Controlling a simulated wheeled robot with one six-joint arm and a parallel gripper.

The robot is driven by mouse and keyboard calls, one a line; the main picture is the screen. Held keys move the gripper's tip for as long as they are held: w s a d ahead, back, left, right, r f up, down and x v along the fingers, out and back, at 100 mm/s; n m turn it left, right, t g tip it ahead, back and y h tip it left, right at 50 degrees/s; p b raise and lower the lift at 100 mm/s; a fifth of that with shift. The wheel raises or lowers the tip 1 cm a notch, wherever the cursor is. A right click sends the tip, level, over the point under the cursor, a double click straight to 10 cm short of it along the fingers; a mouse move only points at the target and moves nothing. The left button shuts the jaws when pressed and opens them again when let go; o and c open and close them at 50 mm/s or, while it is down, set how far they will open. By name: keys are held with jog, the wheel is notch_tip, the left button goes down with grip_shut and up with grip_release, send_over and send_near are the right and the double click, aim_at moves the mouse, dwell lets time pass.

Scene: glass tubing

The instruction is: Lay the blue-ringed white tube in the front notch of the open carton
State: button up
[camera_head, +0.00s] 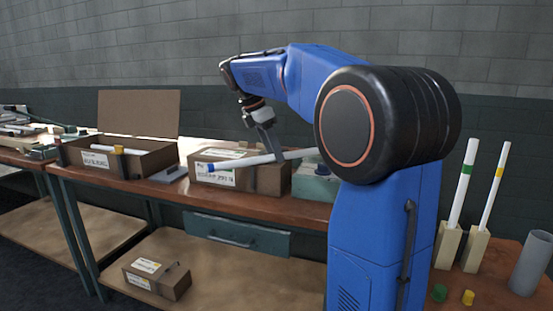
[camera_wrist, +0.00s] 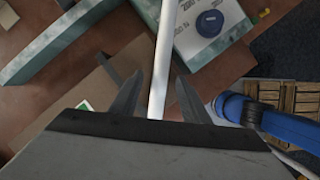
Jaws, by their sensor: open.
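The white tube (camera_head: 240,162) has a blue ring (camera_head: 210,167) near its left end. It spans the brown carton (camera_head: 245,181) in the middle of the bench, its right part passing toward my arm. Whether it rests in a notch or hangs just above cannot be told. My gripper (camera_head: 273,152) is over the carton's right part, at the tube. In the wrist view the tube (camera_wrist: 161,60) runs between the two spread fingers of my gripper (camera_wrist: 158,95), with a narrow gap on each side. The blue ring does not show there.
Left on the bench, another carton (camera_head: 75,157) with a raised lid (camera_head: 140,112) holds a white tube with a yellow ring. A greenish box (camera_head: 315,185) stands right of the middle carton. Right, green-ringed (camera_head: 463,185) and yellow-ringed (camera_head: 494,185) tubes stand in blocks beside a grey cylinder (camera_head: 530,265).

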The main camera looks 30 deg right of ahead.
jog(key=shift+d+f, duration=0.1)
jog(key=shift+f, duration=0.05)
grip_shut()
